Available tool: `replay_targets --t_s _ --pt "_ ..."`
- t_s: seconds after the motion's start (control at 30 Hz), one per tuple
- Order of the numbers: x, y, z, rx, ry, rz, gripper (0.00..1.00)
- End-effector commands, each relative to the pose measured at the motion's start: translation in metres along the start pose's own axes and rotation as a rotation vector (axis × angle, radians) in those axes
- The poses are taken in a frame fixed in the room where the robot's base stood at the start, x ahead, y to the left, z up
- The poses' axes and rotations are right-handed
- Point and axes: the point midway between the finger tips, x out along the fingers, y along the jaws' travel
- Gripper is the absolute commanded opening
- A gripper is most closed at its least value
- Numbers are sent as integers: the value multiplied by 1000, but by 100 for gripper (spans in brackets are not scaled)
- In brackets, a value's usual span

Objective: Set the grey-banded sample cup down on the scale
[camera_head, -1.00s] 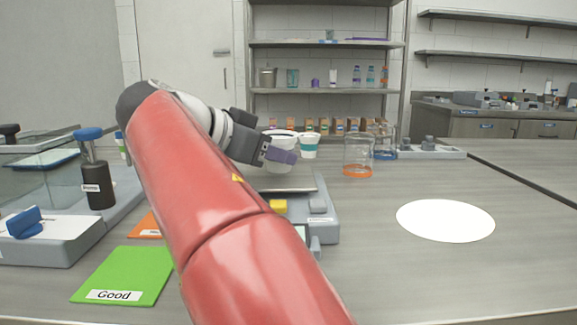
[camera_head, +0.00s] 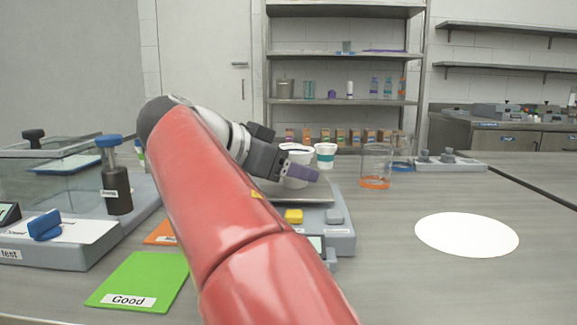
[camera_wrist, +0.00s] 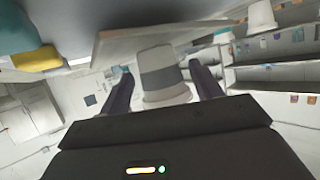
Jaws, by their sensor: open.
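The grey-banded sample cup (camera_wrist: 160,72) is between my gripper's two fingers in the wrist view, with a gap at each side. The scale has a yellow button and a grey button in front.
A teal-banded cup (camera_head: 326,156) stands behind the scale. A glass beaker with an orange base (camera_head: 375,170) is to its right. A green card (camera_head: 140,280) and a weighing device (camera_head: 75,245) lie left. The white disc (camera_head: 467,235) lies right, with bare table around it.

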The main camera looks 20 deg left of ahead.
Motion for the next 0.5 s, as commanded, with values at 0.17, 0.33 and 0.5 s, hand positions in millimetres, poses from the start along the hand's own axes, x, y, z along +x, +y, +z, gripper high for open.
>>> replay_targets --t_s 0.17,0.33,0.5 --pt "-24 -2 -3 -1 0 -4 64" --pt "-63 -2 -4 0 1 -4 64" --pt "-97 -1 -5 -1 1 -3 64"
